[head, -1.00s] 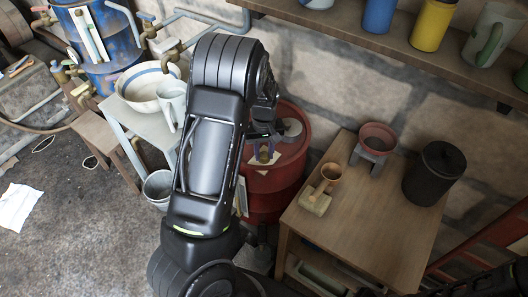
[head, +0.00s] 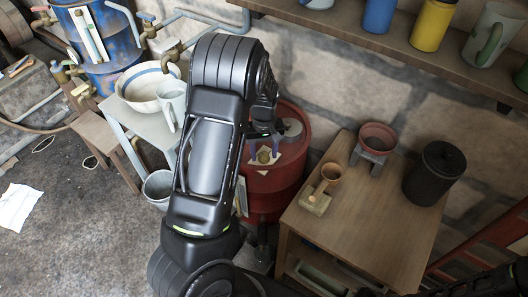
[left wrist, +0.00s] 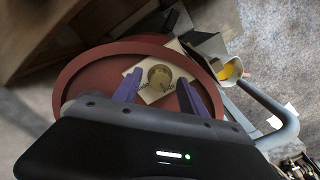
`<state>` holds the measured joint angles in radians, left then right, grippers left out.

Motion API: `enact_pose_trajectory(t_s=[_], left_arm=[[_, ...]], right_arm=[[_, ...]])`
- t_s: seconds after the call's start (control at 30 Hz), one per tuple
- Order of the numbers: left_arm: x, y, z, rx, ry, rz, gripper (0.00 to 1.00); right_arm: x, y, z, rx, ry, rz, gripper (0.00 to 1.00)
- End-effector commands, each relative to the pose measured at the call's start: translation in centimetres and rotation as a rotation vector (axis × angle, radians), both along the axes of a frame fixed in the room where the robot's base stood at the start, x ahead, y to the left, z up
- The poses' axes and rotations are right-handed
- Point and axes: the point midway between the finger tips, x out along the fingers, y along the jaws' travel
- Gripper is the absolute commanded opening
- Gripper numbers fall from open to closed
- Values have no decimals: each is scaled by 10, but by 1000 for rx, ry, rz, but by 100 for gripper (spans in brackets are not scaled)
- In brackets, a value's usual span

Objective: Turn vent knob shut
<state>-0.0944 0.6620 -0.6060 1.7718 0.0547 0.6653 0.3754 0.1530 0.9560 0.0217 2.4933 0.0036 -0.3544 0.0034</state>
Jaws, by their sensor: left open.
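The vent knob (head: 264,155) is a small brass-coloured knob on a pale square plate, on top of a red drum (head: 272,190). In the left wrist view, the left gripper (left wrist: 157,86) has one finger on each side of the knob, with visible gaps. I cannot tell how far down the fingertips reach. My right gripper is not in view.
A grey bench (head: 140,128) with a basin (head: 147,88) and a jug stands left. A shelf (head: 395,45) runs above.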

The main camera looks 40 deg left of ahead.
Motion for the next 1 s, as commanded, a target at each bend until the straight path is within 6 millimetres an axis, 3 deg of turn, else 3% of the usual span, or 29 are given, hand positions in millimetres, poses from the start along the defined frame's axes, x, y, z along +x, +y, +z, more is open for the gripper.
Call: enact_pose_trajectory(t_s=[0.17, 0.53, 1.0], left_arm=[[1, 0, 16, 1, -4, 0, 50], [1, 0, 71, 0, -3, -1, 50], [0, 0, 77, 1, -1, 0, 50]], right_arm=[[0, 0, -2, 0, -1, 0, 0], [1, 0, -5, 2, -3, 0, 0], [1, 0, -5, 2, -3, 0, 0]])
